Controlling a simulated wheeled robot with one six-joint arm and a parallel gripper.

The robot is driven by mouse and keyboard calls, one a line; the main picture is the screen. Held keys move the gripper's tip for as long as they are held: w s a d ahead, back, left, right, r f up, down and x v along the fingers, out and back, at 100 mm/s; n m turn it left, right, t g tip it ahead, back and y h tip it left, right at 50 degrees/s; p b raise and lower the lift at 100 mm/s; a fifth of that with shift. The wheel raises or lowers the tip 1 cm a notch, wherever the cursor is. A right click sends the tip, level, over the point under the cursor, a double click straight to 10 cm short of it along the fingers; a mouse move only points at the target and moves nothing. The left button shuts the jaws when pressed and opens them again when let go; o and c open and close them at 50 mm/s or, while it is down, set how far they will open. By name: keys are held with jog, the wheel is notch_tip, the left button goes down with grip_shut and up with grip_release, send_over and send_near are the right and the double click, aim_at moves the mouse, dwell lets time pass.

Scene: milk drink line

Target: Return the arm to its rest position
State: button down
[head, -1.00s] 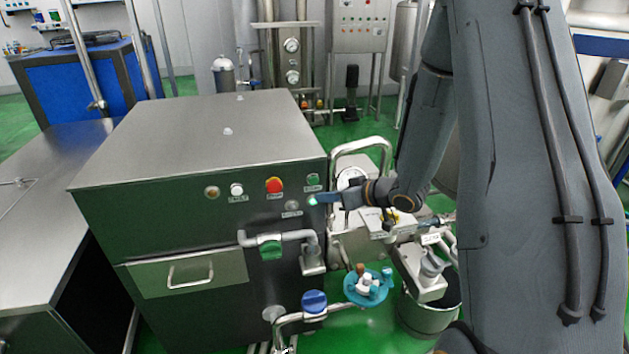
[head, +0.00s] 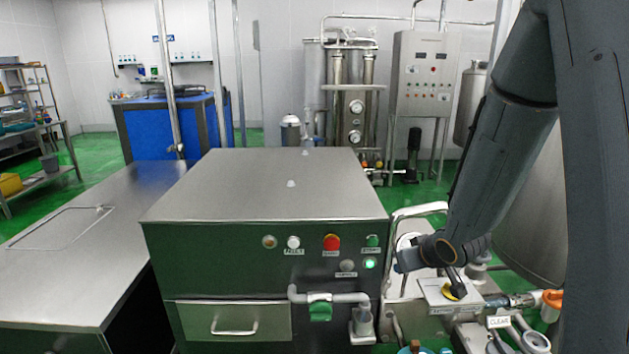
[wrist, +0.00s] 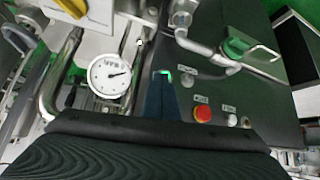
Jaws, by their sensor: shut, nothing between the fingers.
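My gripper (head: 402,263) is at the right edge of the dark machine cabinet (head: 220,265) in the head view. It is shut with nothing between the fingers, just right of a lit green lamp (head: 369,263). My arm comes down from the upper right of the head view and bends at the wrist. In the wrist view the closed fingers (wrist: 163,90) point toward the panel, and a green glow shows at their tips. I cannot tell whether they touch the panel.
The panel has a red button (head: 331,242), a white button (head: 293,242) and a green button (head: 372,240). A green-handled pipe (head: 320,311) juts out below. A dial gauge (wrist: 109,75) stands beside my fingers. A steel bench (head: 85,260) is at left; green floor lies beyond.

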jog(key=s+a+m+g+b, duration=0.1)
jog(key=s+a+g, duration=0.1)
jog(key=s, duration=0.8)
jog(key=s+a+m+g+h+b, duration=0.1)
jog(key=s+a+g, duration=0.2)
jog(key=s, duration=0.7)
jog(key=shift+s+r+m+g+h+b, duration=0.35)
jog(key=shift+r+m+g, duration=0.1)
jog(key=shift+g, duration=0.45)
